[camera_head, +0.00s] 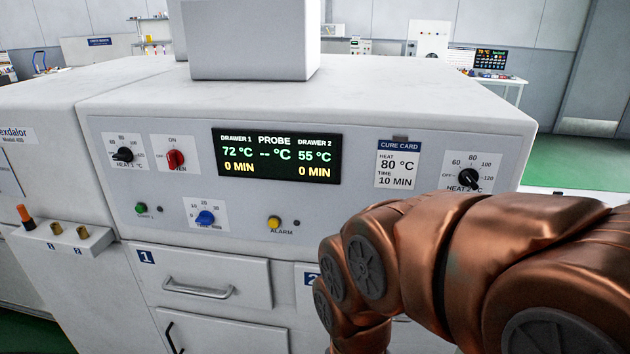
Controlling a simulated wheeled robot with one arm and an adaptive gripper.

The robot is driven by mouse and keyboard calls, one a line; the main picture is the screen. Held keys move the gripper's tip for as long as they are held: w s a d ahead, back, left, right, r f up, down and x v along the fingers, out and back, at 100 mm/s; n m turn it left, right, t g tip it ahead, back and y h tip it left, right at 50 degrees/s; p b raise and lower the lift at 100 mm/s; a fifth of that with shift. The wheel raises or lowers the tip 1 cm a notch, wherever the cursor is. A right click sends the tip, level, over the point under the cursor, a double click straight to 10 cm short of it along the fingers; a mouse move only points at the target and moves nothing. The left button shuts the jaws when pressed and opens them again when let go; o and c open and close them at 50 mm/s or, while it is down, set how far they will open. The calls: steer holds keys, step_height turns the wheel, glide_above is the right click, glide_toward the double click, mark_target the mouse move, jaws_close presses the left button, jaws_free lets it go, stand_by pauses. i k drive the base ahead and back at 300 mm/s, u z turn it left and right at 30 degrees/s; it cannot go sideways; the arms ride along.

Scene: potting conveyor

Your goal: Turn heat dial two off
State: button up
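The black heat dial two (467,179) is on a white plate at the right end of the front panel, with 60, 80, 100 and 120 marked around it. Its pointer setting is too small to read surely. My copper-coloured arm rises in front of the panel at lower right, just below the dial, and covers part of the panel there. My gripper is not in view. The display (278,157) reads 72 °C for drawer 1 and 55 °C for drawer 2, both at 0 MIN.
A similar black heat dial one (123,154) and a red switch (175,159) are at the panel's left. A blue knob (205,217), a yellow alarm button (273,222) and a cure card (397,164) share the panel. Drawer 1 (215,270) is shut. My arm partly hides drawer 2.

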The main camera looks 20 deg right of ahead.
mark_target(469, 177)
steer(key=z, duration=3.65)
steer(key=k, duration=1.15)
steer(key=u, duration=2.1)
